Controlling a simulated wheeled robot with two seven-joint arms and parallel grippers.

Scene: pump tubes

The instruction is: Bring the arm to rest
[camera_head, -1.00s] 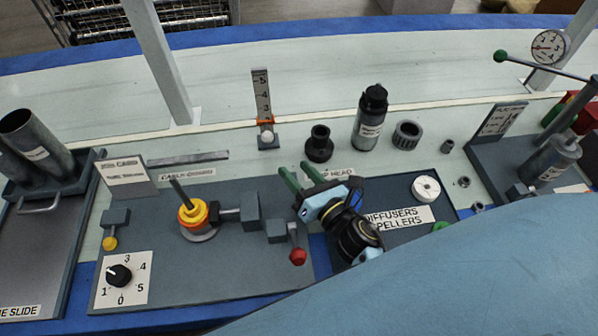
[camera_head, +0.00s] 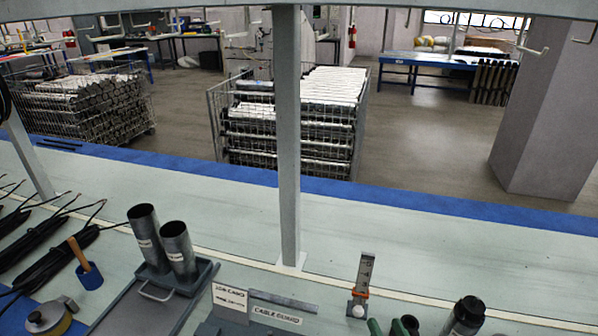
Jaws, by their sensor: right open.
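The rest of my right arm is below the picture. My left gripper is out of view.
Two grey metal tubes (camera_head: 178,250) stand in a tray (camera_head: 150,310) at the lower left. A grey post (camera_head: 287,140) rises from the bench. The pale bench top (camera_head: 420,235) behind is clear.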

